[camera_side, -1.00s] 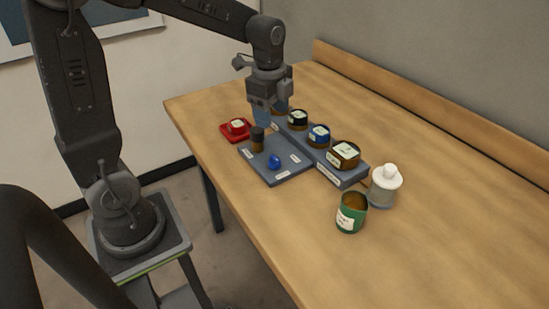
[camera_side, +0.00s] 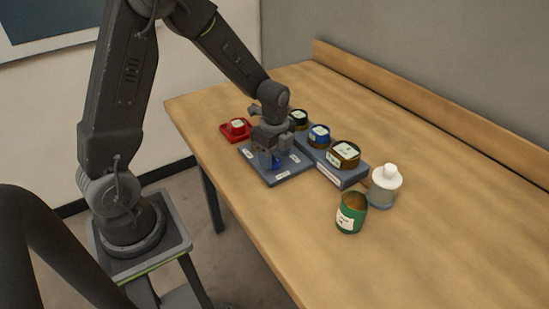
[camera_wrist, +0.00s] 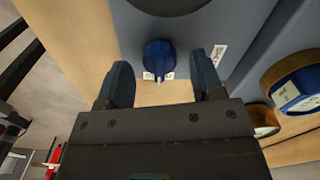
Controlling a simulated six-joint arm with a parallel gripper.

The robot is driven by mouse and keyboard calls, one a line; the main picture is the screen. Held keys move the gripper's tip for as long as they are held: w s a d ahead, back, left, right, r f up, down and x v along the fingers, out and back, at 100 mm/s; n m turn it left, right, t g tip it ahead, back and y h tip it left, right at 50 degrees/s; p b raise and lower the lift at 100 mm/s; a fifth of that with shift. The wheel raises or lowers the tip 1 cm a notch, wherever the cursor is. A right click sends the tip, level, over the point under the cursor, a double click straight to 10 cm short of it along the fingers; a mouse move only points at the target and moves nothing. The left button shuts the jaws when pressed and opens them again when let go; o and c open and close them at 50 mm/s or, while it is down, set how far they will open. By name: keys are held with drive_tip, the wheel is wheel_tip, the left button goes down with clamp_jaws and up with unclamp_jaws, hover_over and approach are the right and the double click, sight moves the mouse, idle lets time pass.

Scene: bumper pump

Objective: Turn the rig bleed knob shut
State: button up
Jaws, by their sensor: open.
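The blue bleed knob (camera_side: 277,162) sits on the blue-grey rig plate (camera_side: 283,180), partly hidden behind my gripper in the side view. The wrist view shows the knob (camera_wrist: 159,56) with a pointed tip and a small white label beside it, partly covered. My gripper (camera_side: 270,162) points down over the plate. In the wrist view my gripper (camera_wrist: 162,72) is open, one finger on each side of the knob, with gaps showing between fingers and knob. Whether the fingertips are level with the knob is hard to tell.
A raised blue-grey rack (camera_side: 343,178) with several lidded jars stands right of the plate. A red tray (camera_side: 226,134) holds a red item behind it. The table's right side is clear.

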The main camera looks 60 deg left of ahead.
drive_tip(key=shift+f, duration=0.7)
drive_tip(key=shift+c, duration=0.4)
drive_tip(key=c, duration=0.8)
drive_tip(key=shift+c, duration=0.2)
